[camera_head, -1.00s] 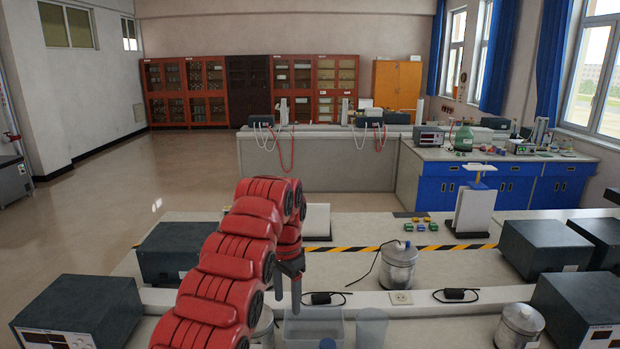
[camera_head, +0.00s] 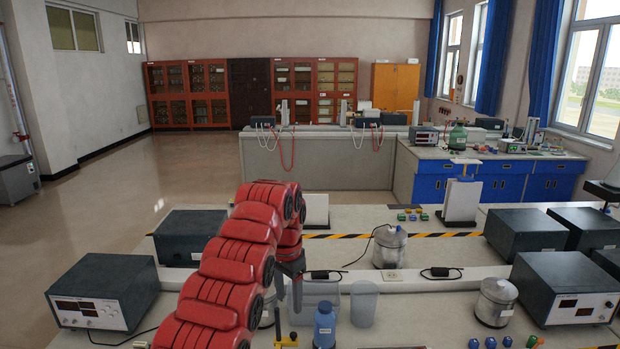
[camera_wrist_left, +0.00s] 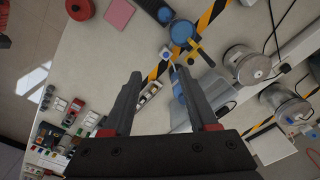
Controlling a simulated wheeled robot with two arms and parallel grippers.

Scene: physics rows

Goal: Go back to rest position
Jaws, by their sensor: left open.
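My red left arm rises from the bottom of the head view, and its gripper (camera_head: 287,305) points down over the near bench. In the left wrist view the two dark fingers of the left gripper (camera_wrist_left: 157,100) are spread apart with nothing held between them. A blue bottle (camera_head: 324,326) stands on the bench just right of the gripper in the head view, apart from it. A clear plastic container (camera_head: 312,292) is close behind the gripper. My right gripper is not in view.
A beaker (camera_head: 364,304) and metal calorimeter cans (camera_head: 390,248) (camera_head: 495,302) stand to the right. Dark instrument boxes (camera_head: 102,292) (camera_head: 565,290) flank the bench. A raised white ledge (camera_head: 400,283) crosses it. Open floor (camera_head: 170,210) lies at the left.

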